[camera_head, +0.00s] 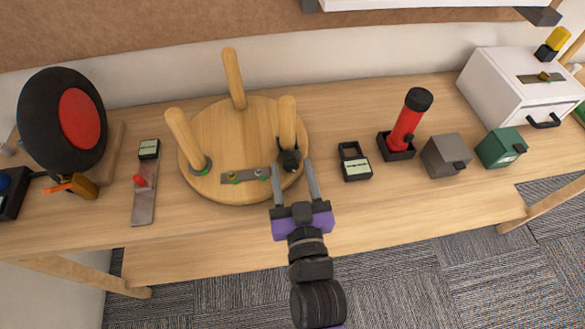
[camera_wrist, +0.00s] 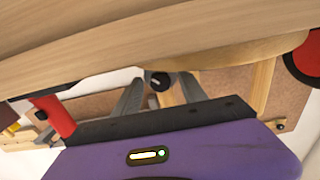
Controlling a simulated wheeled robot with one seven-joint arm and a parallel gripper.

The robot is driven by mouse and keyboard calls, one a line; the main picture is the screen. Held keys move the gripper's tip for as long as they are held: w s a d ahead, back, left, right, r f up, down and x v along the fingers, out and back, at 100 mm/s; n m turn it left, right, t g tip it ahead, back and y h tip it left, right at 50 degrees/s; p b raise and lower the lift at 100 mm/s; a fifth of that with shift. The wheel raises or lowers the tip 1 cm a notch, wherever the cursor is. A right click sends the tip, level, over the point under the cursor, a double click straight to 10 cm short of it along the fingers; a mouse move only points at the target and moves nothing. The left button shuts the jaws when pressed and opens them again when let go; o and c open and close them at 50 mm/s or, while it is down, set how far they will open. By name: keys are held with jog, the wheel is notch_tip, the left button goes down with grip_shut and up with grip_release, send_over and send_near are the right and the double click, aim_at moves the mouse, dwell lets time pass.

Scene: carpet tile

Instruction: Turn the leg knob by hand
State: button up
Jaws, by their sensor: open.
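An upturned round wooden stool (camera_head: 215,135) lies on the table with its legs pointing up. A black leg knob (camera_head: 289,160) is at the foot of its right-hand leg (camera_head: 287,122). The knob also shows in the wrist view (camera_wrist: 159,80) as a dark round end. My gripper (camera_head: 292,166) is open, with one finger on each side of the knob. In the wrist view, its fingers (camera_wrist: 160,84) also flank the knob with gaps visible. Whether either finger touches it cannot be told.
A metal plate with small screws (camera_head: 246,175) lies on the stool just left of the knob. Right of my gripper stand a small black tray (camera_head: 355,168), a red cylinder (camera_head: 406,125) and grey (camera_head: 446,156) and green boxes (camera_head: 501,148). A lever plate (camera_head: 144,200) lies left.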

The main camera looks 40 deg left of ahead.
jog(key=shift+a, duration=0.1)
grip_shut()
jog(key=shift+m, duration=0.9)
grip_release()
jog(key=b+v, duration=0.1)
jog(key=v, duration=0.6)
jog(key=shift+s+d, duration=0.25)
jog(key=shift+s, duration=0.05)
